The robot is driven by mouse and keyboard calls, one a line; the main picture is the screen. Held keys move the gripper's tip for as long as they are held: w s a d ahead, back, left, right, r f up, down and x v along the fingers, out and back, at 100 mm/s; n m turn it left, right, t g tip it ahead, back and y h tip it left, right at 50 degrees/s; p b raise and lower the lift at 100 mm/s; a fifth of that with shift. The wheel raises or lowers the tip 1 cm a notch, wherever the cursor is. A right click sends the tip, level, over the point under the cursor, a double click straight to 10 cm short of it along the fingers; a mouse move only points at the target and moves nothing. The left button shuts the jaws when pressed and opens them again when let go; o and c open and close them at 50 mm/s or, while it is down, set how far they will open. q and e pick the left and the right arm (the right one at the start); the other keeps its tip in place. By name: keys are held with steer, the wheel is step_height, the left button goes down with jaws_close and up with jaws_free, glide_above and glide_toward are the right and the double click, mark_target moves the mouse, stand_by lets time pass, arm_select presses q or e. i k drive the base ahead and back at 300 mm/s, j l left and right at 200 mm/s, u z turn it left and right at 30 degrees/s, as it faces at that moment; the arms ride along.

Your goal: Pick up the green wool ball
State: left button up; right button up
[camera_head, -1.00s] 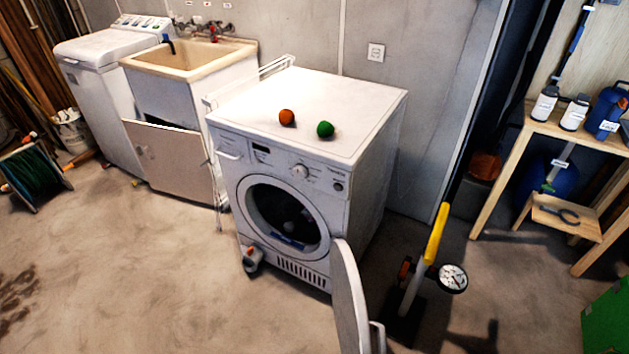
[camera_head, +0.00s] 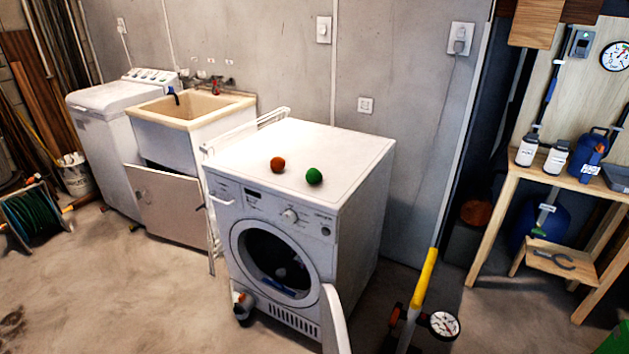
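The green wool ball (camera_head: 314,176) rests on the white top of the front-loading washing machine (camera_head: 338,150), near its front edge. Neither of my grippers shows in the head view.
The washer's round door (camera_head: 335,322) stands open toward me. A yellow-handled pump with a gauge (camera_head: 444,325) stands on the floor to its right. A folded white rack (camera_head: 247,130) leans along the washer's left side. A wooden shelf (camera_head: 571,179) stands at right. The floor at front left is clear.

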mark_target(313, 176)
steer(key=z, duration=0.4)
steer(key=i+j+z, duration=0.15)
steer(key=j+z, duration=0.15)
steer(key=i+j+z, duration=0.1)
steer(key=j+z, duration=0.25)
steer(key=i+j+z, duration=0.1)
steer(key=j+z, duration=0.2)
